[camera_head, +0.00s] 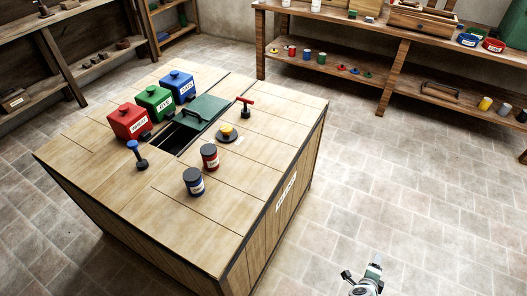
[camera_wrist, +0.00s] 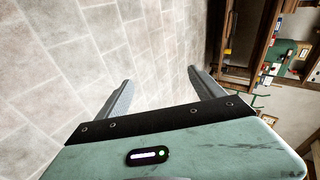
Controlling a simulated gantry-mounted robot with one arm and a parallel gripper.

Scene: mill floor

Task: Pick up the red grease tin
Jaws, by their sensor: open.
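A red tin (camera_head: 210,157) with a dark lid and a pale label stands upright on the wooden bench top (camera_head: 232,205), near its right side. A similar blue tin (camera_head: 193,181) stands close in front of it, to the left. My gripper (camera_head: 362,272) is at the bottom of the head view, out over the floor to the right of the bench and well apart from the tins. In the wrist view my gripper (camera_wrist: 160,78) has its fingers wide apart with only floor between them. The bench tins are not recognisable in the wrist view.
Red (camera_head: 130,121), green (camera_head: 155,102) and blue (camera_head: 178,86) boxes stand at the bench's back left, by a dark opening with a green lid (camera_head: 208,112). A blue-knobbed post (camera_head: 137,155) stands nearer. Shelving (camera_head: 395,50) holds small tins behind. Tiled floor right is clear.

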